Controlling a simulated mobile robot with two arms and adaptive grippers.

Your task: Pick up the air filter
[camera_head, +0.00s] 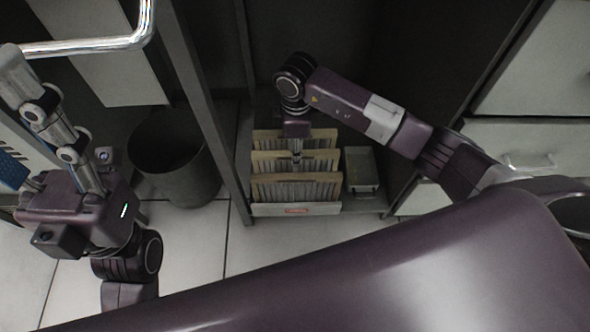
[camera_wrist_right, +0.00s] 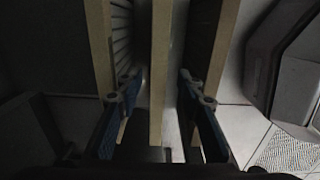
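Several air filters stand upright in a row in an open bin (camera_head: 312,209) in the head view, with tan frames and pale pleats. The front filter (camera_head: 297,190) and a middle one (camera_head: 290,160) show best. My right gripper (camera_head: 296,155) points down among them, partly hidden by its wrist. In the right wrist view its two blue-padded fingers (camera_wrist_right: 157,110) are open on either side of a filter's tan frame edge (camera_wrist_right: 160,60), with gaps visible. My left gripper (camera_head: 22,125) is at the far left, fingers apart and empty.
A dark round bin (camera_head: 178,165) stands left of the filters, beyond a grey upright post (camera_head: 205,100). A small metal tray (camera_head: 361,170) sits right of the filter bin. Drawers (camera_head: 530,145) stand at the right. Pale floor tiles are open in front.

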